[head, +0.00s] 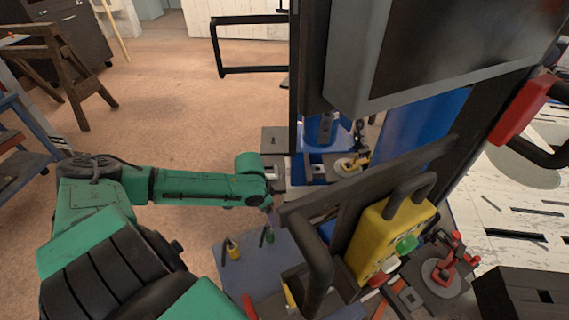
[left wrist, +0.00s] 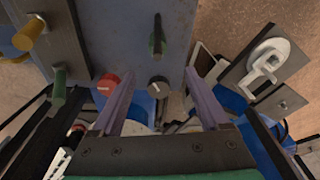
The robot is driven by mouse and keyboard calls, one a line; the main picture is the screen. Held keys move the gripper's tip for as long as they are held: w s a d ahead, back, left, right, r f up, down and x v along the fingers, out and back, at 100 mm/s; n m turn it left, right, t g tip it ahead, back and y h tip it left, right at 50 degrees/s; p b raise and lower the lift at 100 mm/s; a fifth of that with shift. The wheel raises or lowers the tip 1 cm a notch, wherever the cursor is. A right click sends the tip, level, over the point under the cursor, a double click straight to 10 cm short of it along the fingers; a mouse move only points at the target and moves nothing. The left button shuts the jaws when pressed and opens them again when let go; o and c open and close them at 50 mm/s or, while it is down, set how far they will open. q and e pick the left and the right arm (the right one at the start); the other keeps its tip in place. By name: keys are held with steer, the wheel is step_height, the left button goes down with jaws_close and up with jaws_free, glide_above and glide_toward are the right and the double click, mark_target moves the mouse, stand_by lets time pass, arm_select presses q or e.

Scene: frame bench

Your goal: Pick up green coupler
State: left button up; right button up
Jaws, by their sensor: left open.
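A small green piece that looks like the green coupler (head: 270,237) stands on the blue-grey panel (head: 252,268) in the head view, just below the end of my left arm. My left gripper (head: 271,208) is partly hidden by its own arm there. Another green piece (left wrist: 58,88) is at the left. I cannot tell which is the coupler.
A red knob (left wrist: 107,84) and a dark knob (left wrist: 158,86) are near the fingers. A yellow box (head: 388,235) and dark frame bars (head: 318,260) crowd the right.

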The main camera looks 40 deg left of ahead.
mark_target(268, 229)
arm_select(q)
steer(key=f, duration=0.5)
steer(key=f+b, duration=0.1)
steer(key=f, duration=0.1)
steer(key=shift+s+d+f, duration=0.15)
steer(key=shift+s+d, duration=0.05)
steer(key=shift+s, duration=0.1)
steer(key=f, duration=0.2)
steer(key=w+f, duration=0.1)
steer(key=f, duration=0.2)
steer(key=shift+w+d+f+b, duration=0.1)
steer(key=shift+f+b, duration=0.15)
steer(key=shift+b, duration=0.05)
steer(key=shift+f, duration=0.4)
jaws_close()
arm_select(e)
steer(key=shift+s+a+f, duration=0.1)
steer(key=shift+s+f, duration=0.75)
steer(key=shift+s, duration=0.25)
